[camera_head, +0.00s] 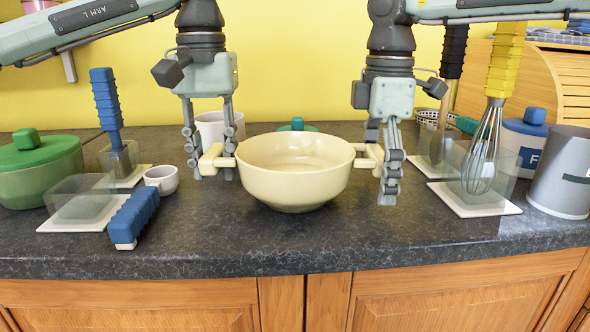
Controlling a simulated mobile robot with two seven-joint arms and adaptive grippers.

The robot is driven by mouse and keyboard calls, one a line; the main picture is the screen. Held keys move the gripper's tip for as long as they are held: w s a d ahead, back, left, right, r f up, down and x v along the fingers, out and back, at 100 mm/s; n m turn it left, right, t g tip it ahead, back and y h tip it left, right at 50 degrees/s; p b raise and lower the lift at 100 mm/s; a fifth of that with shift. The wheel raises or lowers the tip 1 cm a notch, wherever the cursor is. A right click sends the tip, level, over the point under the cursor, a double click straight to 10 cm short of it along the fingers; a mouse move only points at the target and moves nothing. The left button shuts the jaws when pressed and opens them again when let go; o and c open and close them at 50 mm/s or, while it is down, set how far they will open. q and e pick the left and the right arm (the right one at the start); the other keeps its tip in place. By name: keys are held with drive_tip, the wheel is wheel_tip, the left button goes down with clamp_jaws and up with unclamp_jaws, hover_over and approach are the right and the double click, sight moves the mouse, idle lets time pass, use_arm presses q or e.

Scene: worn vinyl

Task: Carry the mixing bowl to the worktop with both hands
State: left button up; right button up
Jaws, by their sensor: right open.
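The cream mixing bowl (294,185) stands upright and looks empty on the dark speckled worktop (300,240), with a handle on each side. My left gripper (210,174) points down over the left handle (212,160), its fingers spread apart on either side of it. My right gripper (383,188) points down at the right handle (368,158), its fingers apart, the near one partly in front of the handle's end. Whether the fingers touch the handles cannot be told.
On the left are a green-lidded pot (40,175), clear holders, a small white cup (161,179) and a blue-handled tool (134,217). On the right are a whisk (483,150) in a holder, a blue-lidded canister (524,140) and a grey canister (563,175). The front middle is clear.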

use_arm(q)
drive_tip(key=shift+c, duration=0.2)
clamp_jaws()
use_arm(e)
drive_tip(key=c, duration=2)
drive_tip(key=shift+c, duration=0.3)
use_arm(q)
drive_tip(key=shift+r, duration=0.1)
use_arm(e)
drive_tip(key=shift+c, duration=0.4)
